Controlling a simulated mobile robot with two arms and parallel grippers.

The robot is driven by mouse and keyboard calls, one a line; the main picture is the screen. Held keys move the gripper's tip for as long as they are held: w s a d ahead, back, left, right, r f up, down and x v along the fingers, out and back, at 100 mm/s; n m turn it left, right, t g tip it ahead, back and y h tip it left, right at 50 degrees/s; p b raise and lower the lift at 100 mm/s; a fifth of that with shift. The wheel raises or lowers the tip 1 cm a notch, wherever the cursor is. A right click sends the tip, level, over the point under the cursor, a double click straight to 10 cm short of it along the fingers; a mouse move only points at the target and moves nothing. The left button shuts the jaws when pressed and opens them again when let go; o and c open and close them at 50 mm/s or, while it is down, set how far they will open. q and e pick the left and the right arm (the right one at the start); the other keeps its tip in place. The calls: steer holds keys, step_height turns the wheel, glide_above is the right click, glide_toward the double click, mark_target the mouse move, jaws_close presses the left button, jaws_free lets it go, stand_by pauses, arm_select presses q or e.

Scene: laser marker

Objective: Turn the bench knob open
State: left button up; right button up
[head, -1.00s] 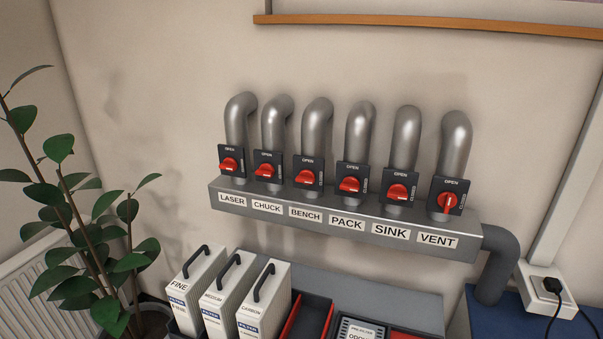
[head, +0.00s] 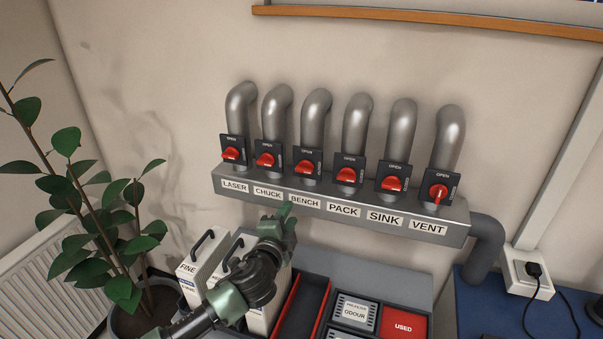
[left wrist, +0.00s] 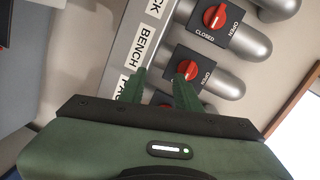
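The bench knob (head: 307,166) is a red handle on a dark plate above the BENCH label (head: 305,202). Its handle lies sideways, toward the CLOSED side, not up at OPEN. In the left wrist view the bench knob (left wrist: 188,69) shows just beyond the fingertips, with the BENCH label (left wrist: 142,44) beside it. My left gripper (head: 287,209) is below the knob, in front of the manifold's lower edge. In the left wrist view my left gripper (left wrist: 160,78) has its fingers apart, with nothing between them. My right gripper is not in view.
The chuck knob (head: 265,160) and pack knob (head: 349,175) sit close on either side, both handles sideways. The vent knob (head: 437,192) stands upright. White filter boxes (head: 200,250) and bins (head: 300,310) lie below. A plant (head: 110,230) stands at left.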

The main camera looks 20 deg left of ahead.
mark_target(303, 172)
arm_select(q)
steer(key=shift+w+a+r+m+t+h+p, duration=0.2)
steer(key=shift+w+r+m, duration=0.55)
steer(key=shift+w, duration=1.3)
steer(key=shift+w+d+r+m+t+h+p, duration=0.1)
steer(key=shift+w+r+m+t+h+p, duration=0.4)
steer(key=shift+w, duration=1.55)
steer(key=shift+w+a+r+m+t+b, duration=0.1)
steer(key=shift+w+r+m, duration=0.8)
steer(key=shift+w, duration=1.15)
steer(key=shift+r+n, duration=0.2)
steer(key=shift+n, duration=0.05)
jaws_close()
